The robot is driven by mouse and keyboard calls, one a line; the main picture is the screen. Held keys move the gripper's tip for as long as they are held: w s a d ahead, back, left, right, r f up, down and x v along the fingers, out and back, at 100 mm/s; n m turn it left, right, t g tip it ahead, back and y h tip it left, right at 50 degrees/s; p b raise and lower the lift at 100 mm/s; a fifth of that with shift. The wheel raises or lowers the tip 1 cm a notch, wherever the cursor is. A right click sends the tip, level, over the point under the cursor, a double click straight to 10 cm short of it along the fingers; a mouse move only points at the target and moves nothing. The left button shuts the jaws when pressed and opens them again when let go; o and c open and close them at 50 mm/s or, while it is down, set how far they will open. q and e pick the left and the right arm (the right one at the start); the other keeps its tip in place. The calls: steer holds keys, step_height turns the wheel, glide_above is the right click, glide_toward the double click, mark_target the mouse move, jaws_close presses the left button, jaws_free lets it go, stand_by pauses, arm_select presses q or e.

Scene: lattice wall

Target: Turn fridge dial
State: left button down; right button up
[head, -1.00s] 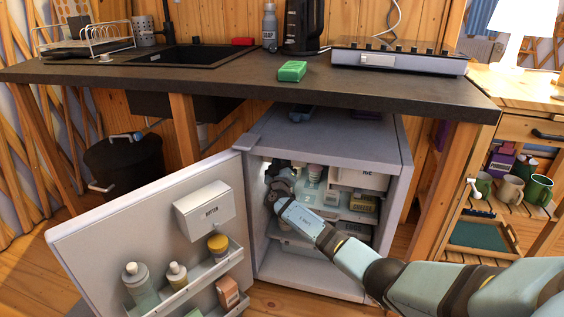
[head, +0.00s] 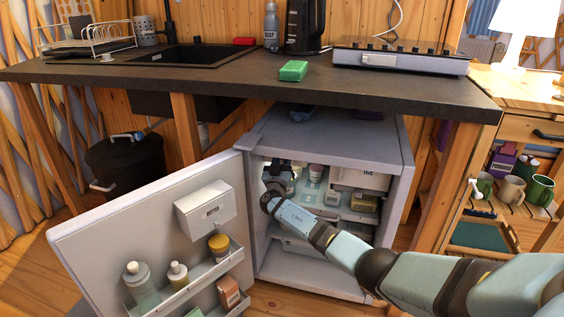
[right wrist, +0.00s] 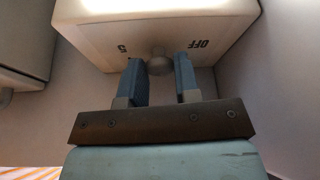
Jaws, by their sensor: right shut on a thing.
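The small fridge (head: 325,138) stands under the counter with its door (head: 110,235) open to the left. Inside, my right gripper (head: 277,172) reaches to the upper left of the compartment. In the right wrist view, a pale box marked "OFF" and "5" (right wrist: 185,28) carries a small round dial (right wrist: 159,66). The two blue-grey fingers of my right gripper (right wrist: 159,72) are shut on the dial, one on each side. The gripper hides the dial in the head view. My left gripper is not in view.
Fridge shelves with jars and boxes (head: 363,202) are right of my gripper. The door rack (head: 205,270) holds bottles and jars, with a butter box (head: 205,208) above. The dark counter (head: 225,85) overhangs the fridge.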

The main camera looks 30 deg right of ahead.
steer(key=o, duration=0.9)
steer(key=shift+a, duration=0.1)
steer(key=shift+s+a+f, duration=0.1)
steer(key=shift+s+a, duration=0.1)
steer(key=shift+s, duration=0.05)
arm_select(q)
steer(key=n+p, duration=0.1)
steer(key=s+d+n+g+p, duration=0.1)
steer(key=p, duration=0.1)
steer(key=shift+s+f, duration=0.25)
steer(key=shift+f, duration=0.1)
arm_select(e)
steer(key=v, duration=1.3)
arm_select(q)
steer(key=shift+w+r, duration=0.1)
